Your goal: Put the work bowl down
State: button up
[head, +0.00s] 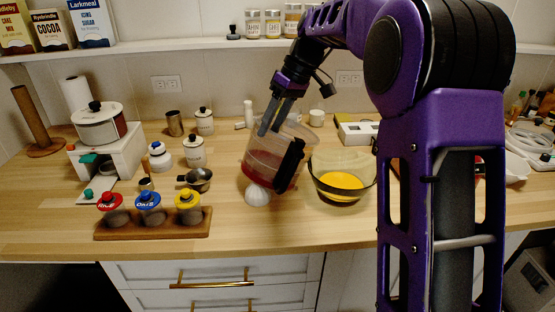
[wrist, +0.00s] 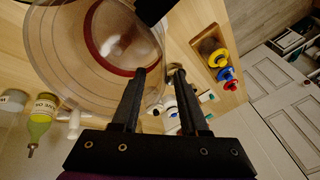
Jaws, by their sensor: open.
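The work bowl (head: 262,158) is a clear container with a reddish band low down and a black handle (head: 291,165). It looks tilted in the head view, its lower edge just above or against a small white round object (head: 257,195) on the counter. My gripper (head: 269,122) points down at the bowl's upper left rim. In the wrist view the bowl (wrist: 75,50) fills the upper left. My gripper (wrist: 160,72) is open there, the left finger overlapping the bowl and the right finger outside it. I cannot tell whether either finger touches the wall.
A glass bowl with yellow contents (head: 341,183) stands close to the right. A wooden rack (head: 152,223) with red, blue and yellow lidded jars is at front left. A small metal pan (head: 197,180) lies left of the work bowl. Bare counter (head: 275,230) runs along the front.

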aim_at(261, 146)
jog(key=b+x, duration=0.1)
jog(key=x, duration=0.3)
jog(key=shift+s+a+f, duration=0.15)
jog(key=shift+a+f, duration=0.1)
jog(key=shift+a, duration=0.05)
grip_shut()
jog(key=shift+d, duration=0.1)
dwell(1.0)
